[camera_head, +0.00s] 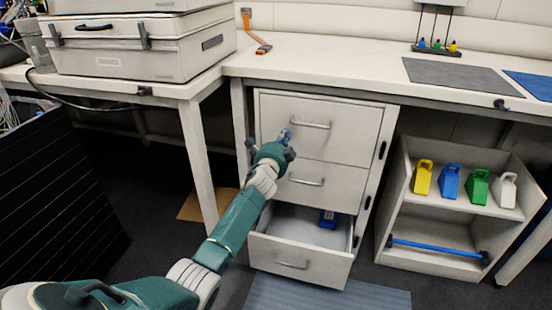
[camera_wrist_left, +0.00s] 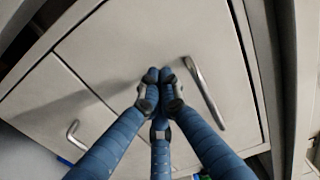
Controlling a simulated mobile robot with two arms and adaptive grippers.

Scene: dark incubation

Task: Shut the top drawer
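The top drawer (camera_head: 345,142) is the upper front of the white cabinet, with a metal bar handle (camera_head: 310,125). Its front looks flush or nearly flush with the cabinet. In the left wrist view, the top drawer front (camera_wrist_left: 140,35) fills the upper part, with its handle (camera_wrist_left: 204,92) right of the fingers. My left gripper (camera_head: 287,135) is in front of the top drawer, left of and slightly below the handle. Its three blue fingers (camera_wrist_left: 160,76) are drawn together with nothing between them. I cannot tell whether the fingertips touch the front. My right gripper is out of view.
The middle drawer (camera_head: 330,192) is shut. The bottom drawer (camera_head: 300,265) stands open with a blue item (camera_head: 328,218) inside. A low shelf (camera_head: 440,210) with several coloured containers stands at right. The worktop (camera_head: 340,55) is above; a dark panel (camera_head: 60,200) is at left.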

